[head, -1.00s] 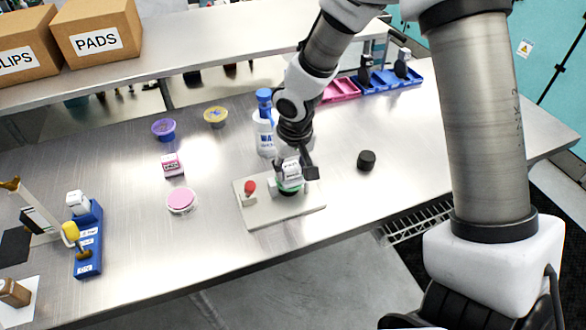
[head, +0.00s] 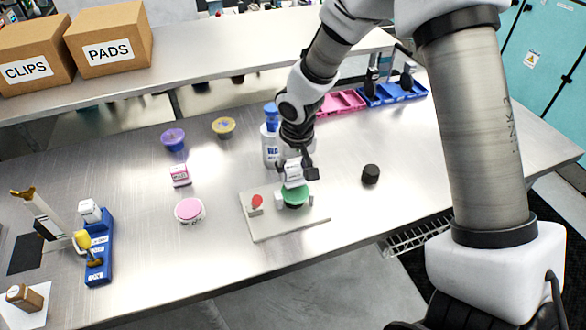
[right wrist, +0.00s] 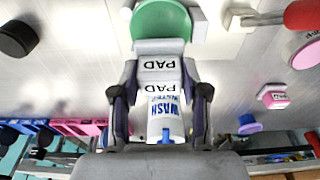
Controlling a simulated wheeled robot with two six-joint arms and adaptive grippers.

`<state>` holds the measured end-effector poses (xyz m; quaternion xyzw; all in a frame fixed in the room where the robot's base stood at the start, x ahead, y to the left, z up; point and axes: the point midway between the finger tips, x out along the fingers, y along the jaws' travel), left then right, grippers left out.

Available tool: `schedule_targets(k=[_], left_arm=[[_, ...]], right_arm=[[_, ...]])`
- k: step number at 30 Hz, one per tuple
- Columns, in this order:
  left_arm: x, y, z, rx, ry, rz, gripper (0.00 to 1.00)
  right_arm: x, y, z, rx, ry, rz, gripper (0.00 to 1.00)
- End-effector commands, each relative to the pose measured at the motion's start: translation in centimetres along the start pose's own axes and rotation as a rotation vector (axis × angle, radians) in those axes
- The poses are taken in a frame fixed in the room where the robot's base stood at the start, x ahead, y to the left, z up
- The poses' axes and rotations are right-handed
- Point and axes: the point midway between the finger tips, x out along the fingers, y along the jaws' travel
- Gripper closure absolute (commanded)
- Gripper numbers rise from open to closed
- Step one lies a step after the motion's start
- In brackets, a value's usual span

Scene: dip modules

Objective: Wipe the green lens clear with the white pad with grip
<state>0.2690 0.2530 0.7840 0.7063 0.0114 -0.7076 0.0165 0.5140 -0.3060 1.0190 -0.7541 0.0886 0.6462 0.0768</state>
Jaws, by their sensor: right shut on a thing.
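The white pad with grip (head: 293,173), marked PAD, is held in my right gripper (head: 299,163). The green lens (head: 295,197) is a round dome on a pale base plate (head: 265,225). The pad is just behind and above the lens in the head view; whether they touch I cannot tell. The lens (right wrist: 161,22) looks plain green, with no clear smear visible. My left gripper is not in view.
A wash bottle (head: 270,148) stands close behind the gripper. A red knob (head: 257,201) sits on the plate left of the lens. A black puck (head: 370,174) is to the right. A pink-topped tub (head: 189,210) is to the left. The front right table is clear.

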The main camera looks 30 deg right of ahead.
Motion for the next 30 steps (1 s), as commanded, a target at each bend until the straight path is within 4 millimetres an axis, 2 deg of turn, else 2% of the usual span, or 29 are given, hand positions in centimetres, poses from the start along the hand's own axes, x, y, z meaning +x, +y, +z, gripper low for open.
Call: schedule_targets(k=[1,15,30], left_arm=[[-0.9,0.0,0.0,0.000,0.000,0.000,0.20],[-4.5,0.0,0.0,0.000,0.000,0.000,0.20],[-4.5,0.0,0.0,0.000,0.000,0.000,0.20]], right_arm=[[-1.0,0.0,-0.2,0.000,0.001,0.000,0.83],[-5.4,0.0,-0.8,0.000,0.000,0.000,0.83],[-5.5,0.0,-0.8,0.000,0.000,0.000,0.83]])
